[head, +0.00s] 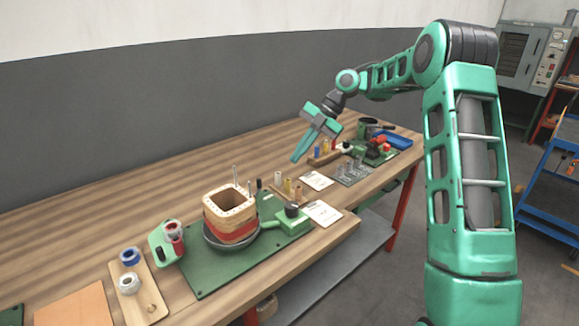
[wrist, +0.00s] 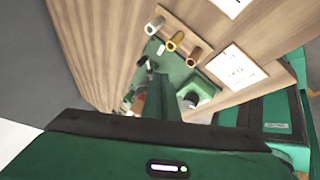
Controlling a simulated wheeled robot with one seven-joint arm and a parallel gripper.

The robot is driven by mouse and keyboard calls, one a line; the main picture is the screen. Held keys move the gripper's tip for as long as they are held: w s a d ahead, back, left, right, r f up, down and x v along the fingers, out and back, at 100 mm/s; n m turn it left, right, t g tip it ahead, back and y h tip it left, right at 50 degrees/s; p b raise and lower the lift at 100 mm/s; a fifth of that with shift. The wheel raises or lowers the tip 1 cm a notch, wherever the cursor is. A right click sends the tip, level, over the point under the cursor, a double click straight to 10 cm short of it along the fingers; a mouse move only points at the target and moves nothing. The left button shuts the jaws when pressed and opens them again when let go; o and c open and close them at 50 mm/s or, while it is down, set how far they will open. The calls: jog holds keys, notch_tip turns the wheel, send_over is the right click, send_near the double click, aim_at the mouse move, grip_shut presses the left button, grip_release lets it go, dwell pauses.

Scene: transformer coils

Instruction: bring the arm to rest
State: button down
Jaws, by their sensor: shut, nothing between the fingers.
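My gripper (head: 305,149) is at the end of my raised green arm in the head view. It hangs in the air above the workbench, its fingers pointing down and to the left, shut and empty. In the wrist view the dark green gripper body fills the bottom, and its fingers (wrist: 172,100) point toward the bench. The coil former (head: 230,208), a square wooden block with a red band, stands on a round dark base on a green plate, below and left of the gripper. The gripper is apart from everything on the bench.
The wooden workbench (head: 100,214) holds a board with tape rolls (head: 129,256), a rack of coloured pegs (head: 288,187), white cards (head: 322,213) and a blue tray (head: 395,139) at the far end. A blue cart (head: 548,187) stands at the right. Bench space along the wall is clear.

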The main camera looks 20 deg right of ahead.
jog(key=shift+d+r, duration=0.25)
jog(key=shift+r, duration=0.15)
jog(key=s+d+r+m+t+h, duration=0.1)
jog(key=s+d+r+m+h, duration=0.2)
jog(key=s+m, duration=0.6)
jog(key=s+d+m+h, duration=0.2)
jog(key=s+d+m, duration=0.3)
jog(key=s+m, duration=0.4)
jog(key=s+d+f+m, duration=0.1)
jog(key=s+d+m, duration=0.1)
jog(key=s+m, duration=0.3)
jog(key=s+d+f+m+h, duration=0.1)
jog(key=s+m, duration=0.4)
jog(key=s, duration=0.8)
jog(key=s+d+f+m+h, duration=0.1)
jog(key=s+d+f+m, duration=0.1)
jog(key=s+m, duration=0.4)
jog(key=s+d, duration=0.1)
jog(key=s, duration=0.2)
jog(key=shift+f+g, duration=0.3)
jog(key=shift+f, duration=0.1)
jog(key=shift+s, duration=0.1)
